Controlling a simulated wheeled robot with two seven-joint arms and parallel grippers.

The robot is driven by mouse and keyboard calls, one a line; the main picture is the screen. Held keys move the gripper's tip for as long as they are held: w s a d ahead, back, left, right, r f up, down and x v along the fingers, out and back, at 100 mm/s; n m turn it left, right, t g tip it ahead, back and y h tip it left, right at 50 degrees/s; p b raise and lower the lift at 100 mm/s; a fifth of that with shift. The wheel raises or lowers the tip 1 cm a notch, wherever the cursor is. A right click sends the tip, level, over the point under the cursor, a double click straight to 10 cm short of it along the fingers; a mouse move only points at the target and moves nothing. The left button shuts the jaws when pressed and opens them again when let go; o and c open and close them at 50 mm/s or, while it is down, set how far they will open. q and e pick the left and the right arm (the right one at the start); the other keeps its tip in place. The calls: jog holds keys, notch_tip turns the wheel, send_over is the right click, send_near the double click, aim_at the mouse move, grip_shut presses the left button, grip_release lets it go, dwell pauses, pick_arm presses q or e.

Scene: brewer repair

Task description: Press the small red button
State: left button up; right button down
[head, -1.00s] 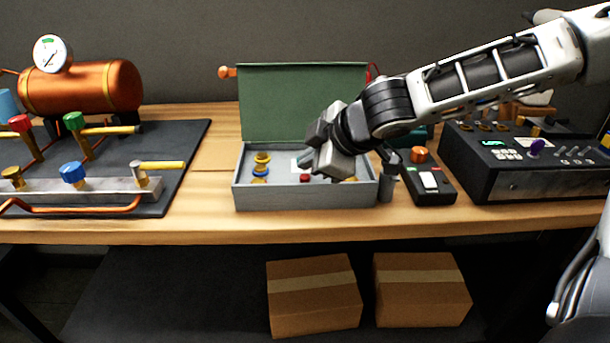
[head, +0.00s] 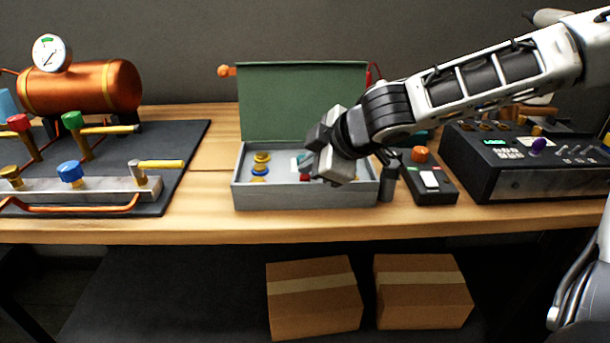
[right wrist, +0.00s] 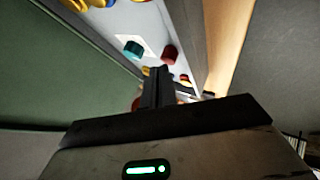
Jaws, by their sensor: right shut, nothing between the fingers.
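A small red button (head: 305,177) sits on the floor of the open grey box (head: 300,200) in the head view, partly covered by my right gripper. In the right wrist view a red button (right wrist: 170,54) shows beside a teal button (right wrist: 133,48), just beyond the fingertips. My right gripper (head: 306,163) is shut and empty. It reaches down into the box from the right, its tips close to the red button; I cannot tell whether they touch. In the right wrist view the shut fingers (right wrist: 156,72) hide part of the panel. My left gripper is out of view.
The box's green lid (head: 300,100) stands open behind it. Yellow and blue knobs (head: 260,172) are at the box's left. A black device with an orange knob (head: 420,154) and a control console (head: 520,165) stand to the right. Bare wood (head: 212,180) lies left of the box.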

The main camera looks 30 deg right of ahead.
jog(key=shift+f, duration=0.3)
jog(key=shift+r, duration=0.15)
dwell(0.4)
jog(key=shift+r+p, duration=0.55)
jog(key=shift+r, duration=0.1)
notch_tip(320, 180, up, 5)
jog(key=p, duration=0.5)
dwell(0.4)
